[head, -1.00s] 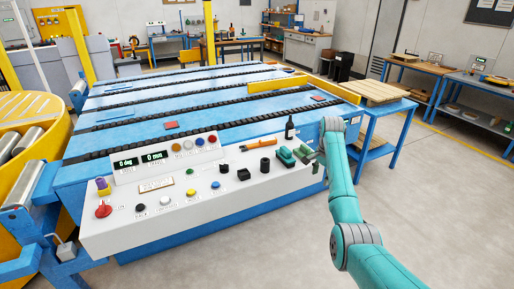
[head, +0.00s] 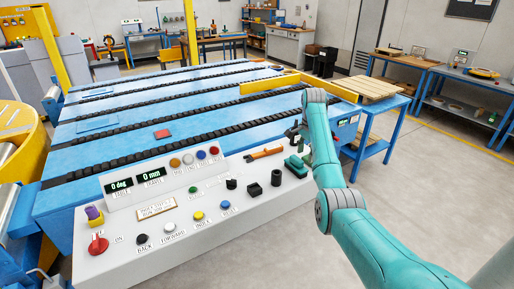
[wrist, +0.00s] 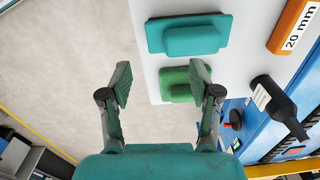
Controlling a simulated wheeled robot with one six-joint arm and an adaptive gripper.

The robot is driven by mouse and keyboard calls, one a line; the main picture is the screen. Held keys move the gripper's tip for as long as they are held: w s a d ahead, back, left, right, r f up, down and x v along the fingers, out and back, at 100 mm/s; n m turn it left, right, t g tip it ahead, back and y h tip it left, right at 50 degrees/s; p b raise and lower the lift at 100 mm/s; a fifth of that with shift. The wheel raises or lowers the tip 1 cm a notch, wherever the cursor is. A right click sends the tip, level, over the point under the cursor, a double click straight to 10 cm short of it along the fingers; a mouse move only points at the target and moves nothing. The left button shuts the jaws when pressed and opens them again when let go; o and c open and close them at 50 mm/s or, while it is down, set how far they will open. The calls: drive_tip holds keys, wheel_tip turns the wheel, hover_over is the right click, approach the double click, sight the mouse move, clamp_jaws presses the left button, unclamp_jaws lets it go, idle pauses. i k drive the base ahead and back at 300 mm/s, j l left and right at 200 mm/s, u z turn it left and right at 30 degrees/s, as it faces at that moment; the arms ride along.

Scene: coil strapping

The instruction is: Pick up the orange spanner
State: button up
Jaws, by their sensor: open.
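The orange spanner (head: 266,153) lies on the right part of the white control panel in the head view, near its back edge. In the wrist view an orange piece marked "20 mm" (wrist: 292,28), apparently part of it, shows at the top right corner, cut by the frame. My gripper (wrist: 161,83) is open and empty, above the panel's edge. Its fingers are apart from the orange piece, down and to the left of it. In the head view my arm mostly hides the gripper.
A teal block (wrist: 190,37) and a green block (wrist: 180,84) lie near my fingers. A black bottle (wrist: 280,105) is at the right in the wrist view. Black blocks (head: 254,189) and buttons fill the panel. A yellow rail (head: 270,87) stands behind.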

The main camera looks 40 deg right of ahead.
sight(274, 149)
drive_tip(key=i, duration=0.75)
drive_tip(key=l, duration=0.3)
drive_tip(key=i+u, duration=0.05)
